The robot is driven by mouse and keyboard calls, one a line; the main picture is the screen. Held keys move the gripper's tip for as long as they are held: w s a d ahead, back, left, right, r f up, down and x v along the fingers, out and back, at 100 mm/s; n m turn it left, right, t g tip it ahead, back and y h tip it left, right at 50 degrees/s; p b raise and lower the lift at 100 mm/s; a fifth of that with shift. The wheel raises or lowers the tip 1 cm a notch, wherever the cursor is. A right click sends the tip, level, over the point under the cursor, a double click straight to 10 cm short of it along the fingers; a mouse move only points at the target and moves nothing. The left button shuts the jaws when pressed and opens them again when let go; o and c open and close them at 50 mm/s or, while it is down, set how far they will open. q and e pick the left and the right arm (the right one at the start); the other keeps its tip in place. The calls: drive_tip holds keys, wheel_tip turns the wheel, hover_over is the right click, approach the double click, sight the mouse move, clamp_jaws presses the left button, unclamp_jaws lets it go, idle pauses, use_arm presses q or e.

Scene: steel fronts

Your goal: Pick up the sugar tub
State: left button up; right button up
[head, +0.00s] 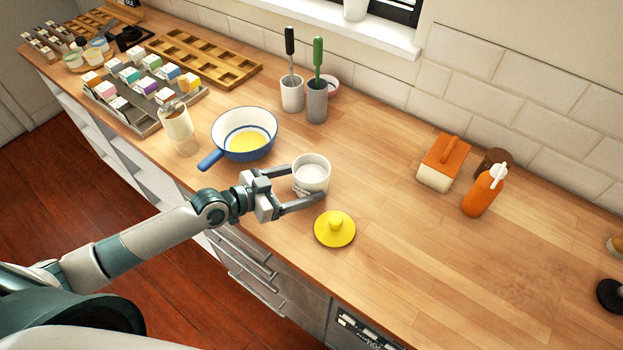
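The sugar tub looks to be the white round tub (312,181) with white contents, standing open on the wooden counter in the head view. My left gripper (304,186) is open, its fingers on either side of the tub. The near finger passes along the tub's lower front; the far finger reaches its back left. I cannot tell whether either finger touches it. A yellow lid with a knob (335,230) lies on the counter just in front of the tub. My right gripper is not in view.
A blue-rimmed white pan (245,134) with yellow contents stands left of the tub, its handle toward the front edge. A beige cup (177,124) and a tray of small cartons (146,95) lie farther left. An orange bottle (484,192) stands right. The counter's middle is clear.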

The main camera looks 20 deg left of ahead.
use_arm(q)
drive_tip(key=c, duration=0.8)
drive_tip(key=shift+r, duration=0.1)
drive_tip(key=shift+r, duration=0.75)
wheel_tip(320, 180, up, 2)
drive_tip(key=shift+r+b, duration=0.25)
drive_tip(key=shift+b, duration=0.4)
drive_tip(key=s+d+r+b, duration=0.1)
drive_tip(key=s+d+r, duration=0.5)
drive_tip(key=s, duration=0.3)
drive_tip(key=shift+s+d+r+b, duration=0.3)
drive_tip(key=shift+d+r+b, duration=0.05)
drive_tip(key=shift+r, duration=0.1)
drive_tip(key=shift+w, duration=0.1)
